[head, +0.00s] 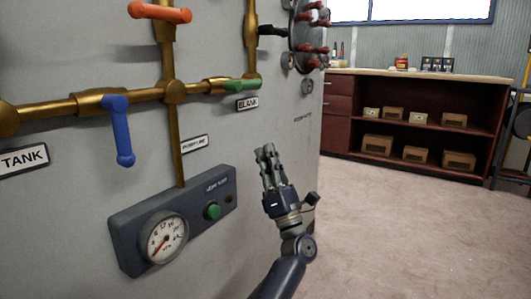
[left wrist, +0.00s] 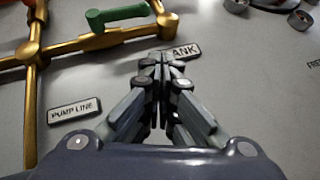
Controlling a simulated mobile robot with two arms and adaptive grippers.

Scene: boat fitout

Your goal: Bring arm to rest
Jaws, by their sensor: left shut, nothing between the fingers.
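My left gripper (head: 266,155) is raised in front of the grey panel, right of the gauge box, with its fingers pointing up. In the left wrist view its fingertips (left wrist: 163,62) are together with nothing between them. They overlap the view of the BLANK label (left wrist: 186,50), and the PUMP LINE label (left wrist: 74,110) lies to their left. I cannot tell from these frames how far the fingertips are from the panel. My right gripper is not in view.
The panel carries brass pipes (head: 172,60) with an orange handle (head: 160,12), a blue handle (head: 118,130) and a green handle (head: 243,86). A gauge (head: 163,238) and green button (head: 212,211) sit below. Open floor (head: 400,235) lies right, before a shelf unit (head: 410,75).

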